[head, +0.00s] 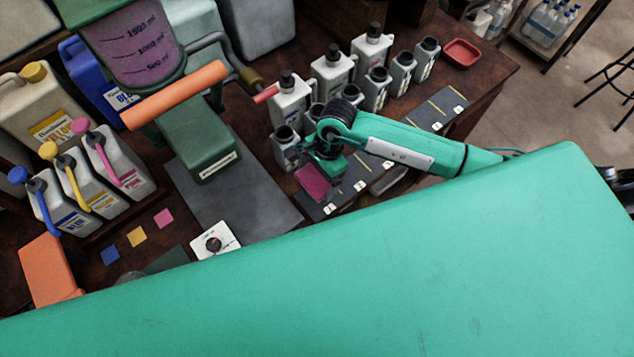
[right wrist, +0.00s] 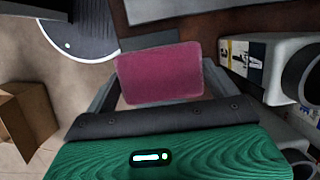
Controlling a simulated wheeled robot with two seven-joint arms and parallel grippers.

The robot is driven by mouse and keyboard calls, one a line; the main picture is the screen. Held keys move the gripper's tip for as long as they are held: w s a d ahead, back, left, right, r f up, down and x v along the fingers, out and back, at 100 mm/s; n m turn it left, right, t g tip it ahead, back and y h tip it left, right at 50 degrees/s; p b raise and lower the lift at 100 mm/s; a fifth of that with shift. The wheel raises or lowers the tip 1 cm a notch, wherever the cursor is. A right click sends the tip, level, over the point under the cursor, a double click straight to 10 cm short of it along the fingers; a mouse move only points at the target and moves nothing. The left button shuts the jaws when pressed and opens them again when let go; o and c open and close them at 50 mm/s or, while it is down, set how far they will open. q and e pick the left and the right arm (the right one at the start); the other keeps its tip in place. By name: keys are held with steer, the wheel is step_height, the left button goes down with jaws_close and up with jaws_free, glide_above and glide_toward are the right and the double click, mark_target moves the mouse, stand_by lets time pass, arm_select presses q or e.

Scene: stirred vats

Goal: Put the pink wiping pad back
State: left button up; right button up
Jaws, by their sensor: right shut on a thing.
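The pink wiping pad (head: 313,182) is held in my right gripper (head: 325,158), above the dark strip with white labels in the head view. In the right wrist view the pad (right wrist: 160,73) spans the space between the fingers, which are shut on it. A small flat pink square (head: 164,218) lies on the table at the left, beside a yellow square (head: 137,236) and a blue square (head: 110,256). My right gripper is well to the right of these squares. My left gripper is not in view.
Several grey and white bottles (head: 332,75) stand just behind my right gripper. A green stand with a vat (head: 200,140) sits on a dark grey mat (head: 255,205) between gripper and squares. A white dial box (head: 214,241) is in front. Jugs with coloured handles (head: 107,160) stand left.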

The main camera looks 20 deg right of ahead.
mark_target(317, 188)
step_height(317, 188, down, 6)
steer(key=shift+f+p, duration=0.1)
steer(key=shift+p, duration=0.4)
steer(key=shift+f, duration=0.15)
steer(key=shift+f+b, duration=0.15)
steer(key=shift+b, duration=0.15)
steer(key=o, duration=0.7)
steer(key=shift+r, duration=0.2)
